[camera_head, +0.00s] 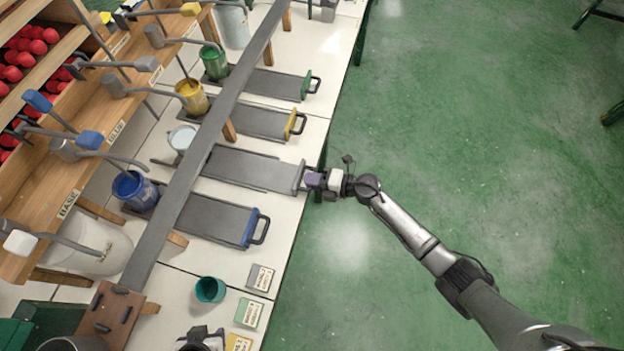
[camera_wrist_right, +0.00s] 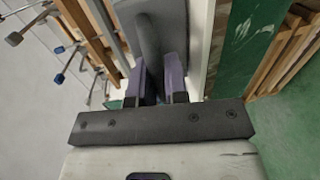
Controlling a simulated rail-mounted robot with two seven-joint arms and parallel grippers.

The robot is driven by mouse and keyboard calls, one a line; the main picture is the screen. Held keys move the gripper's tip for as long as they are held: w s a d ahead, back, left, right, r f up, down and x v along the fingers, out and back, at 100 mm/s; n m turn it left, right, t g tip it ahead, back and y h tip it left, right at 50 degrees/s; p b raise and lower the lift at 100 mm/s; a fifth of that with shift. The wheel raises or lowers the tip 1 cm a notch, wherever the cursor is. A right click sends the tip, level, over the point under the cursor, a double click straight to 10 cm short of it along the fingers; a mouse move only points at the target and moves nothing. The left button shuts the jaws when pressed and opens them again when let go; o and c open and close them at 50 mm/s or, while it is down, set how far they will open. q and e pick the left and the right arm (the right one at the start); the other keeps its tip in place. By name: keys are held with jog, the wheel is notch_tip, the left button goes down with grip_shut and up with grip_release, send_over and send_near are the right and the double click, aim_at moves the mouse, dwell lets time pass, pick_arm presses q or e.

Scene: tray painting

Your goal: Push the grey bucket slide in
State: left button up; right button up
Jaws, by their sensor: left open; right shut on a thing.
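The grey bucket slide (camera_head: 245,168) is a flat grey tray on the white table, lying under the long grey rail. A light grey bucket (camera_head: 182,138) stands at its far left end, partly hidden by the rail. My right gripper (camera_head: 312,180) is at the slide's right end, at the table edge, shut on its handle. In the right wrist view its purple fingers (camera_wrist_right: 160,82) are on both sides of the grey handle (camera_wrist_right: 148,40). My left gripper (camera_head: 203,338) is open at the bottom edge, partly cut off, away from the slide.
Slides with yellow (camera_head: 295,124), green (camera_head: 306,86) and blue (camera_head: 250,228) ends lie parallel beside the grey one. The grey rail (camera_head: 200,155) crosses above them. A teal cup (camera_head: 210,289) and label cards (camera_head: 248,312) are near the front. Open green floor lies right.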

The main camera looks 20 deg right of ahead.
aim_at(301, 178)
pick_arm(q)
jog(key=shift+d, duration=0.15)
pick_arm(e)
grip_shut()
jog(key=shift+w+a, duration=0.15)
jog(key=shift+a, duration=0.1)
jog(key=x, duration=0.3)
jog(key=shift+w+a+r, duration=0.25)
jog(key=shift+a+r, duration=0.05)
jog(key=shift+a, duration=0.1)
pick_arm(q)
jog(key=shift+a, duration=0.2)
pick_arm(e)
jog(key=o, duration=0.7)
grip_release()
jog(key=shift+c, duration=0.2)
